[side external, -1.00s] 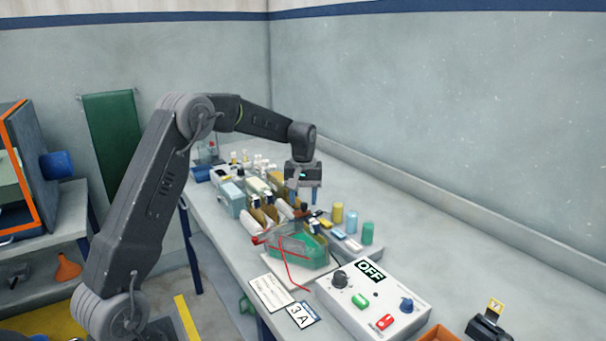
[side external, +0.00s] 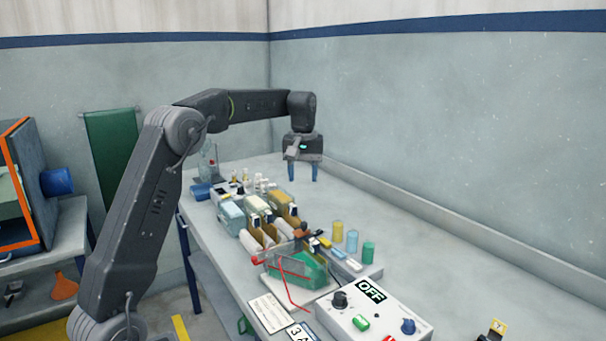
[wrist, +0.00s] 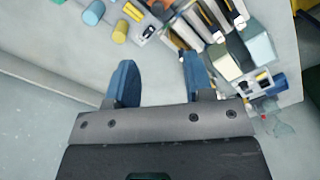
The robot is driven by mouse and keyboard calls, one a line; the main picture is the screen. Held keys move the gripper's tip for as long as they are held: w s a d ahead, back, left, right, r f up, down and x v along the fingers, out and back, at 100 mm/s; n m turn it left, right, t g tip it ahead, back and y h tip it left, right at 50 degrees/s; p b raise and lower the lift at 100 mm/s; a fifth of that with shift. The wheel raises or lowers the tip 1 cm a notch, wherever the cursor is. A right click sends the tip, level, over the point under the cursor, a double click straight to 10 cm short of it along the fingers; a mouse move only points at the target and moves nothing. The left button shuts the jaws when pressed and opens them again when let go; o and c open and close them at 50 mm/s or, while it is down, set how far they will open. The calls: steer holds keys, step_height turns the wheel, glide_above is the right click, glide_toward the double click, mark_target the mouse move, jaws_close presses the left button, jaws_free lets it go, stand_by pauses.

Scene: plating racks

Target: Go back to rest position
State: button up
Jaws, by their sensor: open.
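My gripper (side external: 302,173) hangs above the far part of the bench, its two blue fingers pointing down. The fingers are apart with nothing between them. In the wrist view my gripper (wrist: 155,82) also shows open and empty, with bare bench between the blue fingers. It is clear of the rack items, which lie beyond the fingertips in that view.
A plating tank with green contents (side external: 300,268) and red wires stands mid-bench. A power box (side external: 375,312) reading OFF is nearer. Coloured cylinders (side external: 338,230) and several bottles stand behind. The bench along the right wall (side external: 400,225) is clear.

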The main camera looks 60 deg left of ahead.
steer(key=s+d+r+m+t, duration=0.1)
steer(key=s+d+r+m, duration=0.15)
steer(key=s+d, duration=0.45)
steer(key=s+d+r+m+t, duration=0.25)
steer(key=s+d, duration=0.25)
steer(key=d, duration=0.3)
steer(key=s+d+f+m+t, duration=0.1)
steer(key=s+d+f+m, duration=0.2)
steer(key=s, duration=0.4)
steer(key=s+d+f+m+t, duration=0.1)
steer(key=s+d+f, duration=0.3)
steer(key=s, duration=0.4)
steer(key=shift+d+m, duration=0.55)
steer(key=shift+m, duration=0.35)
